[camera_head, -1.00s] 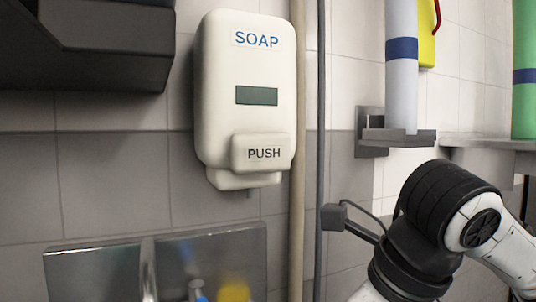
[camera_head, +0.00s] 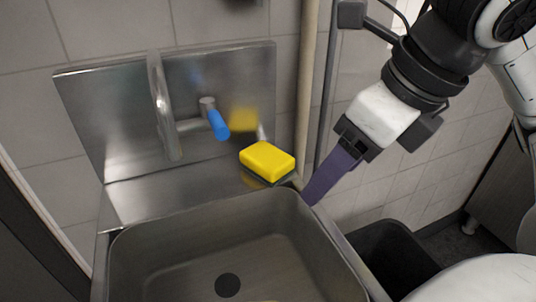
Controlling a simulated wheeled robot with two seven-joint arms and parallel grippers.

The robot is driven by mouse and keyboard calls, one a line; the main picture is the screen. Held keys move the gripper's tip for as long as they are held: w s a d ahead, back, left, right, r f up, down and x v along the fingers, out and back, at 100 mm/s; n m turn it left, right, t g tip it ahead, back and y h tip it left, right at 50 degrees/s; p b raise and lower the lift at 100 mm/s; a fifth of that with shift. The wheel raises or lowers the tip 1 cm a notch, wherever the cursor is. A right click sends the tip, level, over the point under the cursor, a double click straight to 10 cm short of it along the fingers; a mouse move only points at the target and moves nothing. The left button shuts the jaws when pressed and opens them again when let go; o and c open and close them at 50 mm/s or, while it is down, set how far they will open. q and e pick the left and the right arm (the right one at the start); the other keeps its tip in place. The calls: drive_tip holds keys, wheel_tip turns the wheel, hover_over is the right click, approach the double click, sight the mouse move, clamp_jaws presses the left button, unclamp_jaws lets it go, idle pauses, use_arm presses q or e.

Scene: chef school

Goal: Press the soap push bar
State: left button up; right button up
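The soap dispenser and its push bar are outside the present head view. My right gripper (camera_head: 314,194) comes in from the upper right and points down and left, beside the back right corner of the sink. Its purple fingers look like one strip from this side, so I cannot tell whether they are open or shut. I see nothing held in it. My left gripper is not in view.
A steel sink (camera_head: 340,262) fills the lower middle. A tap (camera_head: 163,110) with a blue-tipped lever (camera_head: 218,124) stands at its back. A yellow sponge (camera_head: 267,160) lies on the rim near my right gripper. A black bin (camera_head: 395,255) stands at right.

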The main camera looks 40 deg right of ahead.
idle(0.4)
clamp_jaws()
idle(1.6)
